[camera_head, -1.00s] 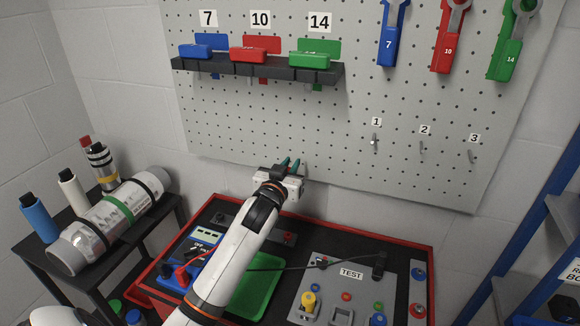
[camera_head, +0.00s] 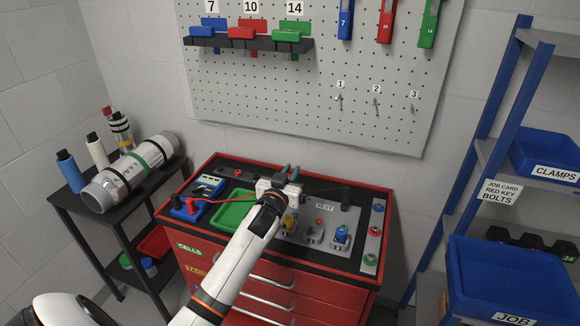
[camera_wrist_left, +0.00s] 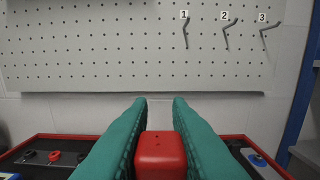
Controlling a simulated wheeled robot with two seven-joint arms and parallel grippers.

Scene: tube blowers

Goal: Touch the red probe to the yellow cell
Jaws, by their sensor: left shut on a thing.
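My left gripper (camera_head: 290,172) reaches over the red cart, above the left part of the grey TEST plate (camera_head: 345,212). In the left wrist view its green fingers (camera_wrist_left: 158,102) are shut on a red block, the red probe (camera_wrist_left: 160,150). A red lead (camera_head: 235,199) runs from the blue meter (camera_head: 187,208) toward the gripper. The yellow cell (camera_head: 289,222) stands on the TEST plate just below the gripper, partly hidden by my wrist. The probe and the cell look apart; the probe's tip is hidden. My right gripper is not in view.
A blue cell (camera_head: 341,234) stands on the same plate. A green tray (camera_head: 232,212) lies left of my arm. A pegboard (camera_head: 270,95) rises behind the cart. A blue shelf with blue bins (camera_head: 500,285) stands at the right, a black side table (camera_head: 118,212) at the left.

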